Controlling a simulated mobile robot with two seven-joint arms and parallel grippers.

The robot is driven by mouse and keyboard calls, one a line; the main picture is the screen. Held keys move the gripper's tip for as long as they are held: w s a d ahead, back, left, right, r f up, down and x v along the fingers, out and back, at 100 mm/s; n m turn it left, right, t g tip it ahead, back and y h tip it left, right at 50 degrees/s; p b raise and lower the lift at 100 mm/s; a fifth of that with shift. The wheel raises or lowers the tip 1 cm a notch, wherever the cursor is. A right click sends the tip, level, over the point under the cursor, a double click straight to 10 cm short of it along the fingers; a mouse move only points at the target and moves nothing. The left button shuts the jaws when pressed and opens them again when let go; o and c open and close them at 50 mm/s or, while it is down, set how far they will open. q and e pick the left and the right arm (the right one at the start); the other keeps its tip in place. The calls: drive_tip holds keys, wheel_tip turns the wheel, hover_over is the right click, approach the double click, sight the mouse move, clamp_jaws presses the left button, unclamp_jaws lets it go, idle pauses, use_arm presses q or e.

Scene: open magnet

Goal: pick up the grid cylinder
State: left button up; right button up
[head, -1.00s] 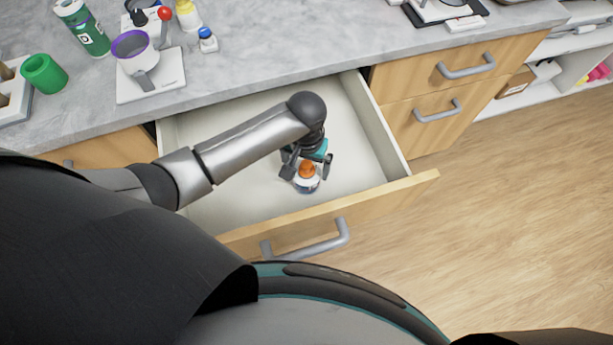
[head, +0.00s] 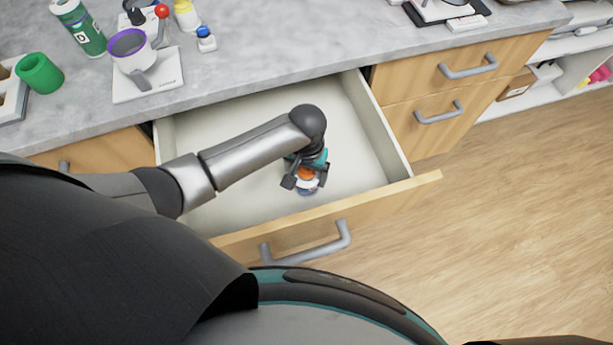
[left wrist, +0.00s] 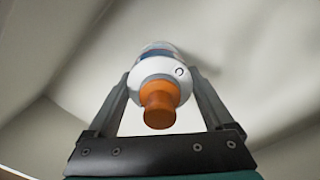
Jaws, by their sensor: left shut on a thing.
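A small white bottle with an orange cap (head: 307,189) is inside the open drawer (head: 240,113). It also shows in the left wrist view (left wrist: 157,68), cap toward the camera, with a small dark ring mark on its shoulder. My left gripper (head: 305,181) reaches down into the drawer and is shut on this bottle, one finger on each side of it. I see no grid pattern on the visible part of the bottle, and its lower body is mostly hidden. My right gripper is not in view.
The drawer's front panel (head: 330,218) and side walls surround the gripper. The rest of the drawer floor looks empty. On the counter stand a green cylinder (head: 39,73), a purple-rimmed cup (head: 131,50), a green-labelled can (head: 78,27) and a small blue-capped bottle (head: 206,40).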

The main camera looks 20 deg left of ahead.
use_arm(q)
drive_tip(key=c, duration=0.6)
drive_tip(key=shift+o, duration=0.2)
drive_tip(key=shift+r, duration=0.1)
